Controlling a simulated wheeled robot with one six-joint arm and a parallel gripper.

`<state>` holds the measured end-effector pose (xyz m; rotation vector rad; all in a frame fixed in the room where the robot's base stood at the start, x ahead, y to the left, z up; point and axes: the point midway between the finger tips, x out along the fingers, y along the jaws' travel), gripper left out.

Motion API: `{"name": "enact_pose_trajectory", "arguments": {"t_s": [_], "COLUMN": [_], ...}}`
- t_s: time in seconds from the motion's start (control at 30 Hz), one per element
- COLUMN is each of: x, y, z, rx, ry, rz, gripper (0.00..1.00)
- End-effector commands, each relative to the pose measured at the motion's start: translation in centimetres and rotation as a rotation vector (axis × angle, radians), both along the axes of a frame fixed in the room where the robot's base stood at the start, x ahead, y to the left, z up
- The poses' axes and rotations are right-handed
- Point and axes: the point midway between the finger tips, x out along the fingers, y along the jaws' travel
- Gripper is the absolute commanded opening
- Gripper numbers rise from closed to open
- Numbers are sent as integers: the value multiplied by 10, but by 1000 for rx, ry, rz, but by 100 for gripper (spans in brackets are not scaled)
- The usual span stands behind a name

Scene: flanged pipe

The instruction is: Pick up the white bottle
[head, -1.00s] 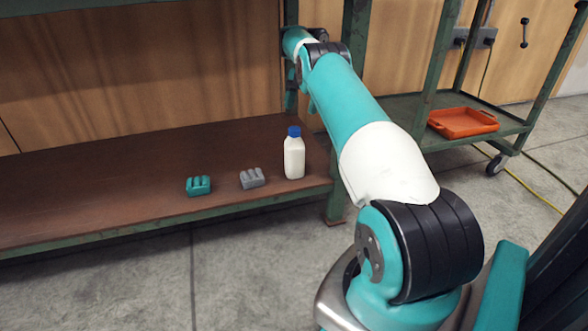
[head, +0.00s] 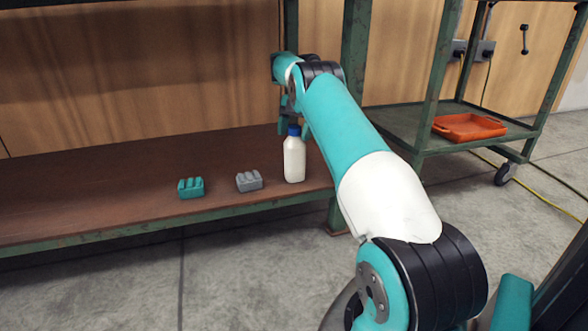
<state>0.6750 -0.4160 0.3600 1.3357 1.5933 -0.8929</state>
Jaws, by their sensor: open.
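The white bottle (head: 294,160) with a blue cap stands upright on the brown lower shelf (head: 120,165), near its right end. My gripper (head: 294,127) is open at the bottle's top. The cap is partly covered by the gripper. I cannot tell whether the fingers touch the bottle.
A grey ridged block (head: 249,181) and a teal ridged block (head: 191,188) lie left of the bottle near the shelf's front edge. Green posts (head: 352,80) rise at the shelf's right end. An orange tray (head: 469,127) sits on a wheeled cart at right.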

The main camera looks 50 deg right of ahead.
Motion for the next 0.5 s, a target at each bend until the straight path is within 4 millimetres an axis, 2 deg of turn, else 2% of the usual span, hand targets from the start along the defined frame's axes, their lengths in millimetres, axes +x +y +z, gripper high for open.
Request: {"name": "enact_pose_trajectory", "arguments": {"t_s": [0.23,0.5], "x": [0,0], "y": [1,1], "z": [0,-1], "rx": [0,0], "ry": [0,1], "rz": [0,0], "gripper": [72,10]}}
